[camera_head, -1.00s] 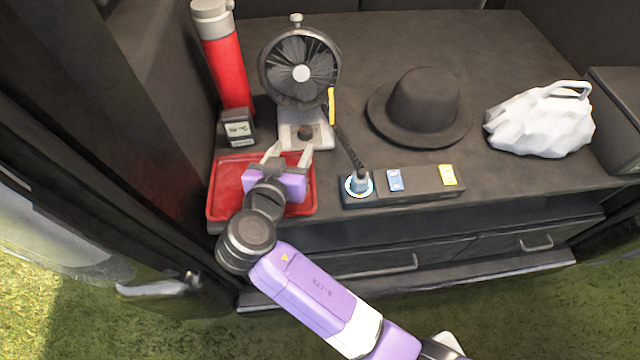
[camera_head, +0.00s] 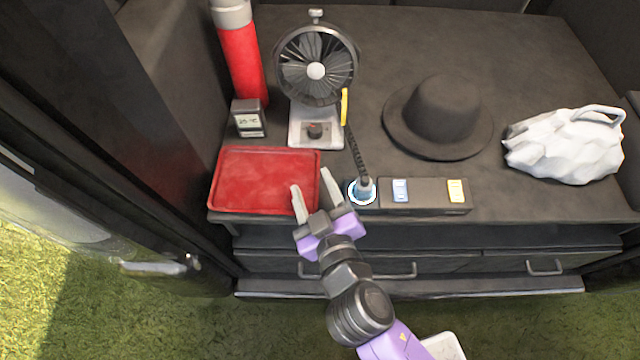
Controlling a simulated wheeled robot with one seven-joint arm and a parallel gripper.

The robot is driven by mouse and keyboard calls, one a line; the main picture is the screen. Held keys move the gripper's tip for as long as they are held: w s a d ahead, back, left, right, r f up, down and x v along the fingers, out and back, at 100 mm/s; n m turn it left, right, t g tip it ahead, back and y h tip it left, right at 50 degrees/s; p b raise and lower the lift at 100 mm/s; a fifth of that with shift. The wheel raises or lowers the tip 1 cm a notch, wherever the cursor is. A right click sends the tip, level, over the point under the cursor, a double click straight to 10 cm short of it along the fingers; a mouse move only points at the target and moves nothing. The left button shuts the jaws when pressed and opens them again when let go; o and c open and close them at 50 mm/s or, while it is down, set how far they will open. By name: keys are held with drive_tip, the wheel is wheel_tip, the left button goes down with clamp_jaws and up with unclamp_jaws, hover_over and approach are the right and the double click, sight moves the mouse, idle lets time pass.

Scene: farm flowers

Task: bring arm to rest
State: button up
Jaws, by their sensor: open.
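My gripper (camera_head: 312,187) is open and empty, with its two pale fingers spread. It is in front of the counter's near edge, its fingertips reaching over the right front corner of the red tray (camera_head: 262,180). I cannot tell whether a finger touches the tray. The tray is empty. My purple and black arm runs from the gripper down to the lower right of the head view.
Drawers (camera_head: 450,264) sit below.

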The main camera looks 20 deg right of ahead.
drive_tip(key=shift+s+r+n+y, duration=0.1)
drive_tip(key=shift+s+n+y, duration=0.2)
drive_tip(key=shift+s, duration=0.2)
idle(0.3)
drive_tip(key=shift+a+r+n+t+y, duration=0.3)
drive_tip(key=shift+a+r+n+y, duration=0.2)
drive_tip(key=shift+a+r+y, duration=0.45)
drive_tip(key=shift+s+a+r+y, duration=0.2)
drive_tip(key=shift+s+r+y, duration=0.15)
drive_tip(key=shift+s+r, duration=0.3)
drive_tip(key=s+d+r+m+h+p, duration=0.1)
drive_tip(key=s+d+r+m+p, duration=0.1)
drive_tip(key=s, duration=0.6)
drive_tip(key=s+d+r+m+g+h+p, duration=0.1)
drive_tip(key=s+d+r+m+p, duration=0.1)
drive_tip(key=s+d+r, duration=0.3)
drive_tip(key=s+d+r+m+h+p, duration=0.1)
drive_tip(key=s+d+r+m+p, duration=0.1)
drive_tip(key=s+d, duration=0.5)
drive_tip(key=p+v, duration=0.2)
drive_tip(key=v, duration=0.3)
drive_tip(key=shift+d+r, duration=0.2)
drive_tip(key=shift+r, duration=0.1)
